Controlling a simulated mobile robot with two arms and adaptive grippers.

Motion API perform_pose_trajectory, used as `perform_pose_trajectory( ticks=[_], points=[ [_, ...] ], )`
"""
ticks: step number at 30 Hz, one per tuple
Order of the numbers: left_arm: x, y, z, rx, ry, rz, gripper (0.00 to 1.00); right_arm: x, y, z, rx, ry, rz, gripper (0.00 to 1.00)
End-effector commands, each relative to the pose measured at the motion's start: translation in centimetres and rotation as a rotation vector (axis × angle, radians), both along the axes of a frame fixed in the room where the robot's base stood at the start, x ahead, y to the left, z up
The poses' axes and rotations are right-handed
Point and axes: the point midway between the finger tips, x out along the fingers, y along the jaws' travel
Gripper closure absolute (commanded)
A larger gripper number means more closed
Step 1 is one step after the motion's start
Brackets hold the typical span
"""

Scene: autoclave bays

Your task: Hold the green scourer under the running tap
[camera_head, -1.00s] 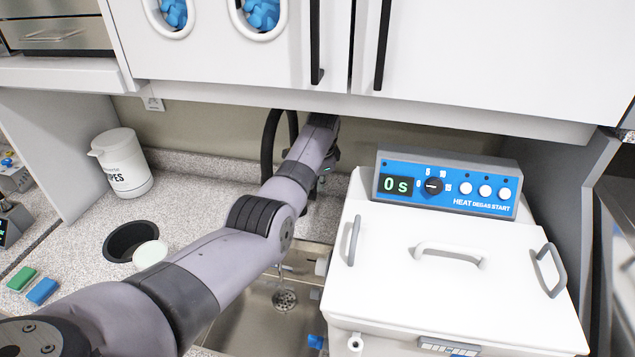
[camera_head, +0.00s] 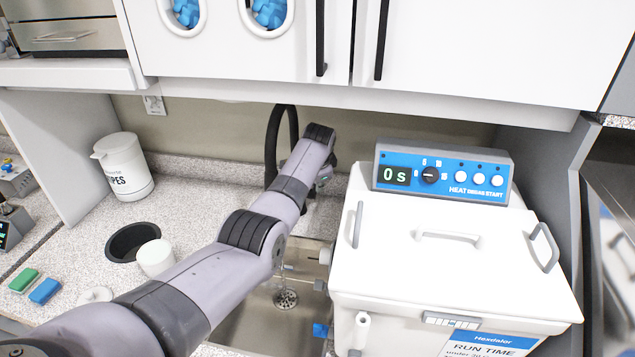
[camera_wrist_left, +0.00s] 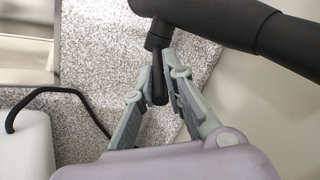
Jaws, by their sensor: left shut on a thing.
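The green scourer (camera_head: 24,280) lies on the counter at the far left of the head view, beside a blue one. The black tap (camera_head: 274,145) arches up behind the sink (camera_head: 245,325), partly hidden by my left arm. In the wrist view the tap's dark body (camera_wrist_left: 240,25) crosses the upper right. My left gripper (camera_wrist_left: 162,75) is shut on the tap's short black lever (camera_wrist_left: 157,88). In the head view this gripper (camera_head: 318,185) is mostly hidden behind its wrist. A thin streak above the drain may be water; I cannot be sure.
A blue scourer (camera_head: 44,291) lies next to the green one. A round counter opening (camera_head: 125,243), a small white cup (camera_head: 155,258) and a white jug (camera_head: 123,168) are left of the sink. A white lidded bath (camera_head: 450,260) stands close on the right. Cupboards (camera_head: 240,55) hang above.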

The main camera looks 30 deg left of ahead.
Motion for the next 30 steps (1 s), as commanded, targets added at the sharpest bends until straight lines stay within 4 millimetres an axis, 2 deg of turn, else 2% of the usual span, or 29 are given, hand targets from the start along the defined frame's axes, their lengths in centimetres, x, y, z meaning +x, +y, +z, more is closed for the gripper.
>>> perform_pose_trajectory(
  ticks=[2, 3, 11, 23, 30],
  points=[
    [0.1, 0.0, 0.1, -0.001, -0.004, 0.0, 1.0, 0.0, 0.0, 0.0, 0.0, 0.0, 0.0, 0.43],
    [0.1, 0.0, 0.1, -0.001, -0.004, 0.0, 0.87, 0.0, 0.0, 0.0, 0.0, 0.0, 0.0, 0.43],
    [0.1, 0.0, 0.1, -0.001, -0.003, -0.001, 0.7, -0.1, 0.0, 0.0, 0.0, 0.001, 0.0, 0.43],
    [0.0, -0.1, 0.4, 0.0, -0.003, -0.001, 0.69, -0.7, -0.4, -0.1, -0.005, 0.009, 0.002, 0.43],
    [-1.0, -0.6, 2.4, 0.0, -0.005, -0.001, 0.69, -0.5, -0.2, -0.1, -0.003, 0.008, 0.001, 0.43]
  ],
)
